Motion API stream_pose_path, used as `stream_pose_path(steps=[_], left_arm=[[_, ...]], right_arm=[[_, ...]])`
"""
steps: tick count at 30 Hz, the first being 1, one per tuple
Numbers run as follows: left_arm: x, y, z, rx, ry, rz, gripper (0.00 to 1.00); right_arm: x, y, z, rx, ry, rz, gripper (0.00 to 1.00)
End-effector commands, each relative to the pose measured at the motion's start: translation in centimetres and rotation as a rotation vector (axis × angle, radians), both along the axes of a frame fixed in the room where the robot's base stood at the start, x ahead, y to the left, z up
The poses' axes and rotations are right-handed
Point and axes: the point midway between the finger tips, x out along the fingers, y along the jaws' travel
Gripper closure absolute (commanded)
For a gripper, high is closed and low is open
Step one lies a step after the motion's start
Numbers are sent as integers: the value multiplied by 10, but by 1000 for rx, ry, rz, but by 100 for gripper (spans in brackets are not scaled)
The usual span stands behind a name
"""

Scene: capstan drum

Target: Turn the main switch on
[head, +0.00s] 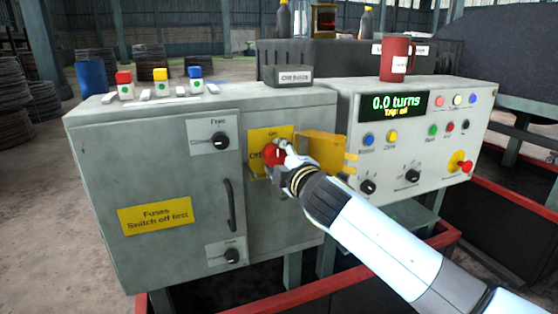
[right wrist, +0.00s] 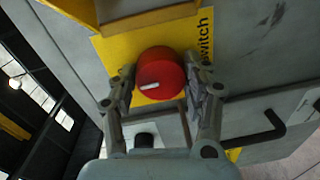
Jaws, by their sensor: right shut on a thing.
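The main switch is a red rotary knob (head: 273,153) on a yellow plate (head: 257,136) on the right door of the grey cabinet (head: 90,150). The plate shows "Off" at its left and a partly hidden "On" at its top. My right gripper (head: 282,158) is at the knob. In the right wrist view its two fingers stand on either side of the red knob (right wrist: 160,73), shut on it. A white mark on the knob points to the lower left there. A yellow flap (head: 322,152) stands open right of the knob. My left gripper is not in view.
A control panel (head: 425,130) right of the cabinet reads "0.0 turns", with buttons and knobs. A red mug (head: 396,59) stands on it. A black door handle (head: 230,205) and two black knobs are on the left door.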

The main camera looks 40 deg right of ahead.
Motion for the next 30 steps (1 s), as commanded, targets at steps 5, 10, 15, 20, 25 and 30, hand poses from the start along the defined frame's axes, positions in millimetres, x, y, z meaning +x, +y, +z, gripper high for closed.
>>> stream_pose_path(steps=[5, 10, 15, 20, 25, 30], left_arm=[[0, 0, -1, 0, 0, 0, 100], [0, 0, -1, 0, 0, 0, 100], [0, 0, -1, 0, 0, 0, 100], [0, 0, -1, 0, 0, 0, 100], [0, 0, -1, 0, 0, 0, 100], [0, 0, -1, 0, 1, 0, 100]], right_arm=[[0, 0, -2, 29, -4, -1, 84], [0, 0, -1, 39, -6, -2, 83], [0, 0, -1, 39, -6, -2, 83], [0, 0, -2, 39, -5, -2, 44], [0, 0, -1, 37, -7, -1, 27], [0, 0, -1, 36, -7, -1, 27]])
